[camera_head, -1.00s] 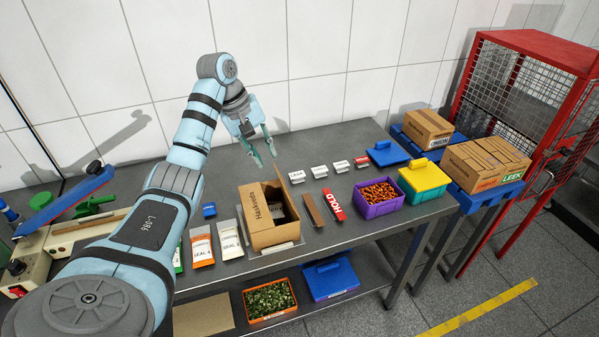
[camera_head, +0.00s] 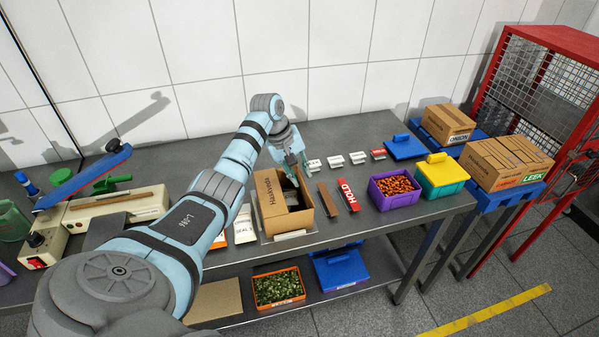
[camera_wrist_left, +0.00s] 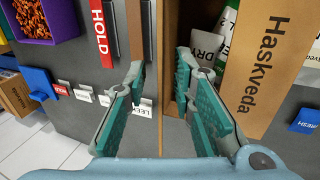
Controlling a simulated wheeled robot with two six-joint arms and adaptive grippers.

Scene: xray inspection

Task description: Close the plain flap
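An open cardboard box (camera_head: 290,222) stands at the table's front, with its Haskveda-printed flap (camera_head: 268,190) raised on the left. In the left wrist view the printed flap (camera_wrist_left: 268,62) is on the right and bags show inside the box. A plain cardboard panel (camera_wrist_left: 170,90), apparently the plain flap seen nearly edge-on, runs between my left fingers. My left gripper (camera_head: 299,174) is over the box's back right edge. Its fingers (camera_wrist_left: 161,70) are spread, one on each side of the panel; I cannot tell whether either touches it. My right gripper is not in view.
Right of the box lie a brown strip (camera_head: 328,199) and a red HOLD strip (camera_head: 348,195). Several small label blocks (camera_head: 335,161) stand behind them. A purple bin (camera_head: 395,200) and a yellow-lidded teal bin (camera_head: 440,185) are farther right. A sealing machine (camera_head: 115,208) is at left.

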